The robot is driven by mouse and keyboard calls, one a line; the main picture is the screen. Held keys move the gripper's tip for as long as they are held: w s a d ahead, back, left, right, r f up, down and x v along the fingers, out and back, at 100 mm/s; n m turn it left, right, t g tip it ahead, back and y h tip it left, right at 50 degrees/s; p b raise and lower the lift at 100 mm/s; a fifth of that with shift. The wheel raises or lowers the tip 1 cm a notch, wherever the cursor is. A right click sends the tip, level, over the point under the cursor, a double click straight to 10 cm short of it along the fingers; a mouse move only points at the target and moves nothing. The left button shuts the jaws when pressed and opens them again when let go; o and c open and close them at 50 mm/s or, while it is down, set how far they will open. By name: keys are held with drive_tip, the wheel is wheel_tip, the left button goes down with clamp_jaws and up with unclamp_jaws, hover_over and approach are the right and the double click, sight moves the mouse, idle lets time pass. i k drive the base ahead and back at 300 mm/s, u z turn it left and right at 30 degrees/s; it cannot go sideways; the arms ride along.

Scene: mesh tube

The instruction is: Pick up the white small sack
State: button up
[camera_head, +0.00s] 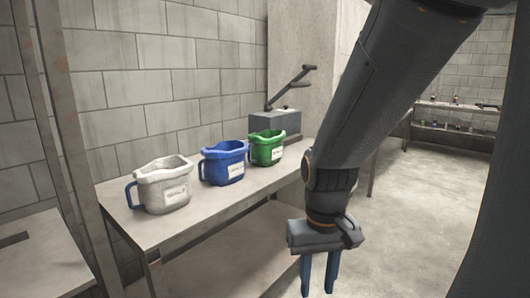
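A white pitcher-shaped container (165,186) with a side handle and a label stands upright on the table at the left; it is the only white item of this kind in view, and I see no plain sack. My gripper (319,279) hangs at the lower middle right, pointing down in front of the table's right part. Its two blue fingers are apart with nothing between them. It is well to the right of the white container and not touching it.
A blue container (222,163) and a green container (267,149) stand in a row right of the white one on the table (232,197). A grey box with a lever (276,121) is behind. A metal post (66,150) rises at left. Floor at right is open.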

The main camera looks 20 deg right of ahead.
sight(164, 187)
drive_tip(key=z, duration=1.1)
drive_tip(key=k, duration=0.75)
drive_tip(key=u, duration=1.55)
drive_tip(key=i, duration=0.5)
drive_tip(key=z, duration=0.05)
